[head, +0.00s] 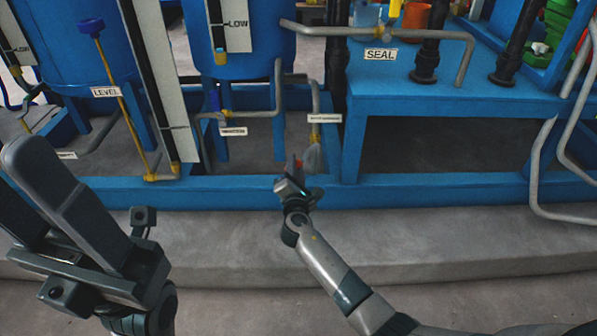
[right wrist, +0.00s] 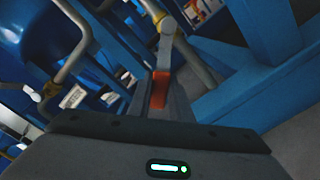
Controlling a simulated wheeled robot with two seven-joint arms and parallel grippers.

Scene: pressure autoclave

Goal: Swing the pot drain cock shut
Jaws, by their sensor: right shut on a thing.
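The drain cock has a red-orange handle (head: 298,161) low at the front of the blue frame, below a grey pipe with a small white label too small to read. The red handle also shows in the right wrist view (right wrist: 159,90), between my fingers and in line with a grey lever that runs up to the pipe. My right gripper (head: 292,178) is shut on this handle, and its fingers hide part of it. My left gripper (head: 12,170) is large at the lower left, its two fingers apart and empty, away from the cock.
A blue lower beam (head: 430,190) runs behind my right gripper. Grey pipes (head: 278,85) hang above it. A yellow rod (head: 122,95) with a blue knob stands left. A blue bench (head: 420,88) stands right. The concrete step (head: 430,240) in front is clear.

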